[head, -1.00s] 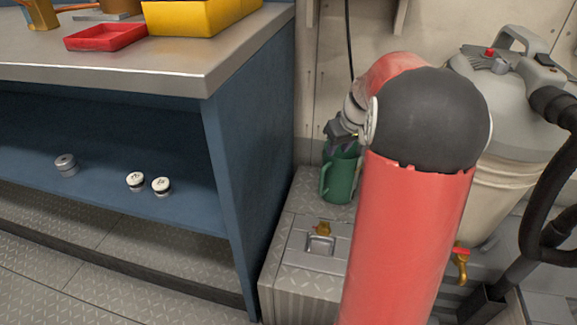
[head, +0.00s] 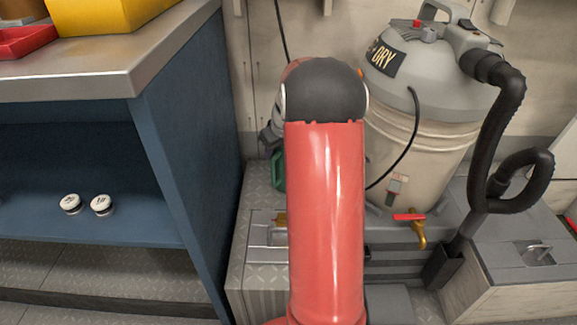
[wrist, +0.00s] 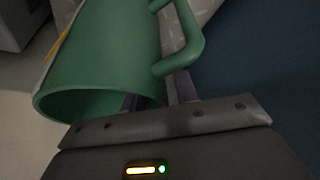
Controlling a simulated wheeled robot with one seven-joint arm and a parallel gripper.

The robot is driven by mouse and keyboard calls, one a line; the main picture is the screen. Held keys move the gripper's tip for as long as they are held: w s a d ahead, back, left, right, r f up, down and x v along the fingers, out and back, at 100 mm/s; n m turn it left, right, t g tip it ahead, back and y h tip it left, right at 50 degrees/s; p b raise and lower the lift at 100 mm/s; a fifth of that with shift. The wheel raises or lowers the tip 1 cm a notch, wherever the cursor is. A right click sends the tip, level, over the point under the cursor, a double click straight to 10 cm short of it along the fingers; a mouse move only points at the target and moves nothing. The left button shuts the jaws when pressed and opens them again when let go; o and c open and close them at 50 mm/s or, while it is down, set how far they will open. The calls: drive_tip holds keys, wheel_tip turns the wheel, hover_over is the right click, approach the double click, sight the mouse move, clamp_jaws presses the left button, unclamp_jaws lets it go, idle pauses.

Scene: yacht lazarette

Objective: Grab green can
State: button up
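The green can (head: 278,170) is a mug-like vessel with a side handle. In the head view only a sliver of it shows beside my red arm, above the grey locker top (head: 257,185). In the wrist view the can (wrist: 105,55) fills the upper left, its open rim toward the camera and its handle at the right. My gripper (wrist: 160,92) is at the rim near the handle. One finger appears at the inside of the wall, the other outside beside the handle. Whether the fingers press on the wall is not clear.
A blue bench (head: 185,170) with a metal top stands at the left, two white-topped jars on its shelf. A wet/dry vacuum (head: 425,110) with a black hose (head: 495,150) stands at the right. A brass valve with a red handle (head: 410,217) sits below it.

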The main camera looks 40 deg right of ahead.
clamp_jaws()
drive_tip(key=shift+r, duration=0.15)
idle(1.2)
